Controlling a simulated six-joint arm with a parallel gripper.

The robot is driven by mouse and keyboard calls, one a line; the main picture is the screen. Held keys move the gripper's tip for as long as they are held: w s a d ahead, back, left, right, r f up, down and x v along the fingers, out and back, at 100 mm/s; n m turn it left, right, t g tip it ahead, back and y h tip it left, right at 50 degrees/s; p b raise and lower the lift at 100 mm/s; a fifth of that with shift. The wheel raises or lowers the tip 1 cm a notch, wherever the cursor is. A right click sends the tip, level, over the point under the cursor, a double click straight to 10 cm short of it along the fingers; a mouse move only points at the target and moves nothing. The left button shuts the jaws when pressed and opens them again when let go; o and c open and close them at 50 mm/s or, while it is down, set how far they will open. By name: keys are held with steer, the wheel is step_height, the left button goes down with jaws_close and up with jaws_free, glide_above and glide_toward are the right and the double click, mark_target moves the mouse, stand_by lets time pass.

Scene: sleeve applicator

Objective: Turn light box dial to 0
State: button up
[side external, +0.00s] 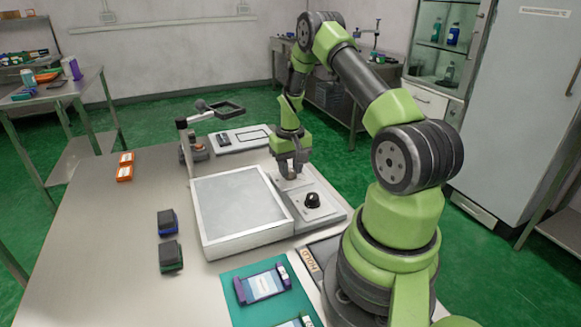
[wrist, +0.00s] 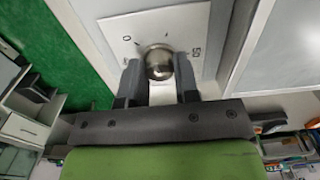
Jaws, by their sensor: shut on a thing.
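The light box (side external: 240,210) lies flat on the table, with a pale grey panel in a white frame. Part of its frame and panel fills the right of the wrist view (wrist: 290,55). A control strip (side external: 325,212) runs along its right side. In the wrist view, the dial (wrist: 158,61) is a round silver knob on a white plate (wrist: 185,28). A "0" mark is at its upper left and what looks like "50" at its right. I cannot tell where the dial points. My gripper (side external: 291,172) points down over the strip's far end, its fingers shut on the dial's two sides.
A black knob (side external: 312,200) stands on the same strip, close in front of my gripper. A magnifier on a post (side external: 186,150) stands at the light box's far left corner. Dark blocks (side external: 169,238) and a teal mat (side external: 262,305) lie nearby.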

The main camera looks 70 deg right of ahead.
mark_target(290, 169)
steer(key=n, duration=0.5)
steer(key=shift+n, duration=0.4)
stand_by(0.4)
steer(key=o, duration=0.9)
step_height(290, 169, up, 10)
